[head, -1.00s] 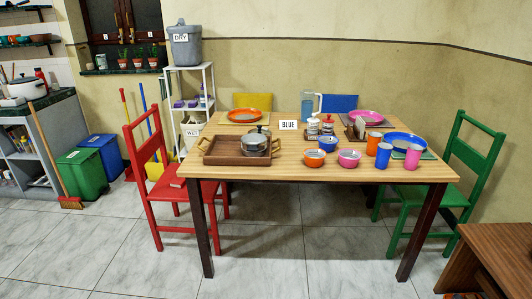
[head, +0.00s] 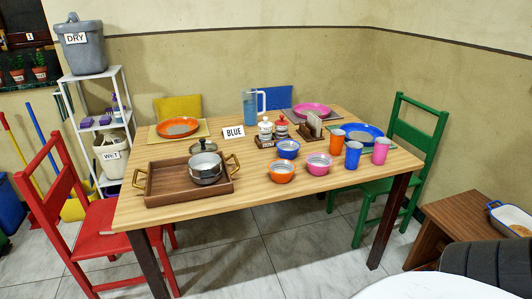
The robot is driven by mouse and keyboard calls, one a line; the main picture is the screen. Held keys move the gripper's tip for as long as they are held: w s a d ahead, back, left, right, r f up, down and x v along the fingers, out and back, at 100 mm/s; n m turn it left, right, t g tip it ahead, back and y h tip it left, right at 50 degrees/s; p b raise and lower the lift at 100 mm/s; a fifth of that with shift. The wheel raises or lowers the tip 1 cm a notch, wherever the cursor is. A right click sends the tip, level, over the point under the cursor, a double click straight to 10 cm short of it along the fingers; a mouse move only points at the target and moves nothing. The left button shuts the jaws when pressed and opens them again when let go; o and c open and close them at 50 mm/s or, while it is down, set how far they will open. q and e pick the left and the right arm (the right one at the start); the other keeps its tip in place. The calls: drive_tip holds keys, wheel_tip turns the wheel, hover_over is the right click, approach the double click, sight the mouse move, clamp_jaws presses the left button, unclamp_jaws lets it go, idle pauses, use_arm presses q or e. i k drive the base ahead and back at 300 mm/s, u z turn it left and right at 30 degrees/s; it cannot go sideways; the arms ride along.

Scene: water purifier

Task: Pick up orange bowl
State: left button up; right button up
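The orange bowl (head: 281,172) is small and upright on the wooden dining table (head: 250,205), near its front edge. A blue bowl (head: 288,149) stands just behind it, and a pink bowl (head: 318,164) stands to its right. An orange plate (head: 178,127) lies farther back at the left of the table. Neither of my grippers shows in the head view.
A wooden tray (head: 160,197) with a pot (head: 206,167) sits on the table's left. Cups stand to the right of the bowls. A red chair (head: 100,224) is at the left and a green chair (head: 390,160) at the right. Tiled floor lies open in front.

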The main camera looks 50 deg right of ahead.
sight(282, 171)
drive_tip(key=z, duration=0.55)
drive_tip(key=i, duration=0.95)
drive_tip(key=z, duration=0.65)
